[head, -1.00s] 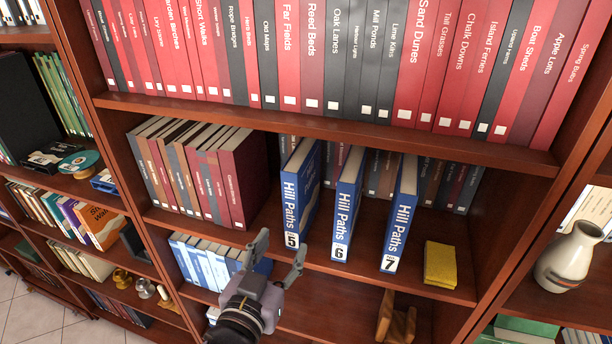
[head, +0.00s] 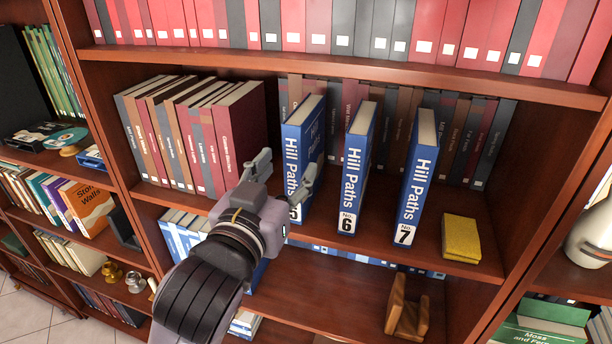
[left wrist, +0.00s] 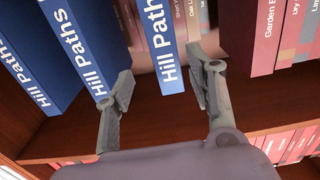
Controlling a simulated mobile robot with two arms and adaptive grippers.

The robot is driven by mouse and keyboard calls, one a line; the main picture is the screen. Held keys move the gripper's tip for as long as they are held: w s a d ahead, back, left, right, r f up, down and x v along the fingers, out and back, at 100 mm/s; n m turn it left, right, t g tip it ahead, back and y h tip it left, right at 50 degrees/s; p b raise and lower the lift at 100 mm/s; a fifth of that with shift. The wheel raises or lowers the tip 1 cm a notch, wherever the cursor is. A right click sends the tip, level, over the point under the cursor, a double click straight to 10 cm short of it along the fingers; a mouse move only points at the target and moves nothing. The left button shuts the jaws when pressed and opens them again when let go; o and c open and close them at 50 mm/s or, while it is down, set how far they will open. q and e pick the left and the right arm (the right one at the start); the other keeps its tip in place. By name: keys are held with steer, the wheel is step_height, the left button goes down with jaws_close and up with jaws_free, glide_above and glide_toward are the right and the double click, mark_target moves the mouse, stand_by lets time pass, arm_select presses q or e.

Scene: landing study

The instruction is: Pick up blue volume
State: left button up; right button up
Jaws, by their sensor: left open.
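Three blue "Hill Paths" volumes stand upright and apart on the middle shelf: No. 5 (head: 291,147), No. 6 (head: 350,185) and No. 7 (head: 414,190). My left gripper (head: 285,172) is open and empty in front of No. 5, hiding the lower part of its spine. In the left wrist view, which is upside down, the open fingers (left wrist: 162,88) point at the No. 5 spine (left wrist: 160,45), which shows between them. I cannot tell whether a finger touches it. Two other blue volumes show at left there. My right gripper is not in view.
A row of maroon and grey books (head: 228,135) stands left of No. 5. Dark books (head: 468,140) line the back behind the volumes. A yellow block (head: 461,238) lies right of No. 7. The shelf board above (head: 330,62) limits height.

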mark_target(295, 156)
arm_select(q)
steer(key=p+x, duration=0.2)
steer(key=x, duration=0.4)
steer(key=shift+w+r, duration=0.1)
steer(key=shift+w, duration=0.2)
steer(key=shift+w+d, duration=0.15)
steer(key=shift+w, duration=0.4)
steer(key=x, duration=0.1)
steer(key=p+x, duration=0.1)
steer(key=x, duration=0.1)
steer(key=p+x, duration=0.1)
steer(key=shift+w+a, duration=0.25)
steer(key=shift+w+d, duration=0.15)
steer(key=shift+w, duration=0.15)
jaws_close()
